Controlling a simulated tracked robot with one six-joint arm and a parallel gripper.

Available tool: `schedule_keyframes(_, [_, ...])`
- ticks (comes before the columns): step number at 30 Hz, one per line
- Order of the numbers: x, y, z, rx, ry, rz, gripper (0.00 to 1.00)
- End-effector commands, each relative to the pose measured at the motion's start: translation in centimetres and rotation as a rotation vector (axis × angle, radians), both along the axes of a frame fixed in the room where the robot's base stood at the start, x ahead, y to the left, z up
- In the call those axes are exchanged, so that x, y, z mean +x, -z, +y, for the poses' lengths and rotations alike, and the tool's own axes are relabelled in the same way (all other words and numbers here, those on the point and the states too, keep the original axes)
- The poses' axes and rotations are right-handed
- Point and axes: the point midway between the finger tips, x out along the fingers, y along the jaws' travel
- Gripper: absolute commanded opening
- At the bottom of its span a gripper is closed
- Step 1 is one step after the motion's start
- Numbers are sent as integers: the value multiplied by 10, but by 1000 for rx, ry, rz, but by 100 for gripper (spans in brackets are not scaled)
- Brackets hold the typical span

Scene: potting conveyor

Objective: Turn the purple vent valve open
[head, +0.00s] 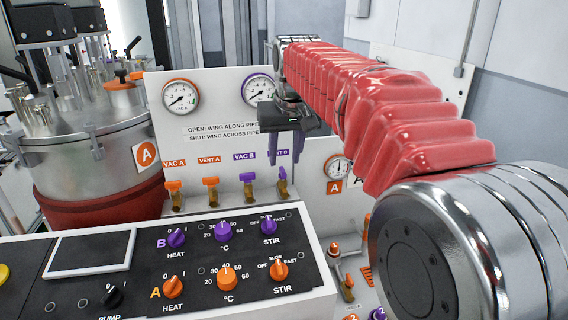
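The purple vent valve (283,184) sits at the right end of the valve row, below the partly covered VENT B label. It has a brass body and a small purple wing. The wing looks narrow and upright, unlike the T-shaped wings of its neighbours, but it is too small to tell its angle surely. My gripper (285,154) points down in front of the white panel, just above this valve in the picture. I cannot tell whether the fingertips touch the wing.
The purple VAC B valve (247,184) stands close to the left, with the orange VENT A (210,190) and VAC A (174,194) valves beyond. A black control panel (195,258) with knobs lies in front. A steel vessel (85,150) stands left. Gauges and an open/shut sign are behind.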

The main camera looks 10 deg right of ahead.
Motion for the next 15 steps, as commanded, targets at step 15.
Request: schedule_keyframes(15, [-32,-77,0,0,0,-1,34])
